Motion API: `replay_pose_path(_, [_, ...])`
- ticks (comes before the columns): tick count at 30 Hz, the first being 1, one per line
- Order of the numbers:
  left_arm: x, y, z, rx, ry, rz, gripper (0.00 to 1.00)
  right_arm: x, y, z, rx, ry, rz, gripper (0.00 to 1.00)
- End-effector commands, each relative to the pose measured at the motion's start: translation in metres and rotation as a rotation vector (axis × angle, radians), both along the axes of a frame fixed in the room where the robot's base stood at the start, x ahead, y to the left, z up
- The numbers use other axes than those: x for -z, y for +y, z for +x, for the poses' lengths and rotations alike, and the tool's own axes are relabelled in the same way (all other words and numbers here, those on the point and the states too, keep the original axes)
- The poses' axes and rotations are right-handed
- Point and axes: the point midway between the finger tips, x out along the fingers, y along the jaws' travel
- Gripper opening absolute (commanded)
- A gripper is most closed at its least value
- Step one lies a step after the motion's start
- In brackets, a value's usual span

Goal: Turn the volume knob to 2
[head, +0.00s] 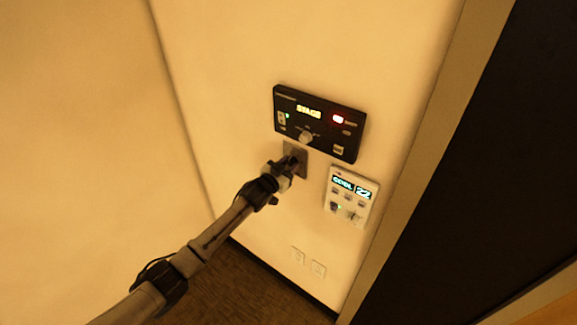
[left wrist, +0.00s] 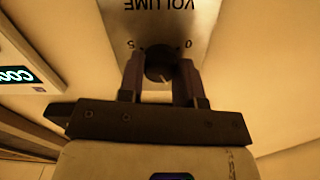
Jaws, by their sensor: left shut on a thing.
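The volume knob (left wrist: 158,66) is a dark round knob on a grey metal plate (left wrist: 205,18). The plate carries the word VOLUME and the marks 5 and 0, all upside down in the left wrist view. My left gripper (left wrist: 160,75) has one finger on each side of the knob and is shut on it. In the head view the plate (head: 301,152) is on the wall just below a black panel, and my left gripper (head: 291,160) covers the knob there. The knob's pointer setting cannot be read clearly. My right gripper is not in view.
The black panel (head: 350,131) above reads STAGE and has a red light and a pale knob (head: 305,137). A white panel (head: 350,196) reading COOL 22 is at the lower right. Two wall plates (head: 318,268) sit low. A dark opening is on the right.

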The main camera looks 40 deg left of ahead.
Motion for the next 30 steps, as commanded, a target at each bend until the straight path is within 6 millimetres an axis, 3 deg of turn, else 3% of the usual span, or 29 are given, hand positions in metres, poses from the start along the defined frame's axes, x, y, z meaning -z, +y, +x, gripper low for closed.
replay_pose_path(2, [0.0,0.0,0.0,0.0,0.0,0.0,0.09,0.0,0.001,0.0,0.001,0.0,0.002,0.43])
replay_pose_path(3, [0.0,0.0,0.0,0.0,0.0,0.0,0.34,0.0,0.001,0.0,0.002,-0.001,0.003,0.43])
replay_pose_path(11, [0.0,0.0,0.0,0.0,0.0,-0.001,0.58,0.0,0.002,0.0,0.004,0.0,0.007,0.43])
replay_pose_path(22, [0.002,0.0,-0.007,0.001,0.001,-0.001,0.58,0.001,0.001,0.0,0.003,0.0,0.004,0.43])
replay_pose_path(30, [0.003,-0.002,-0.047,0.002,0.001,0.001,0.58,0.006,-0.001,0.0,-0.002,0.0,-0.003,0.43])
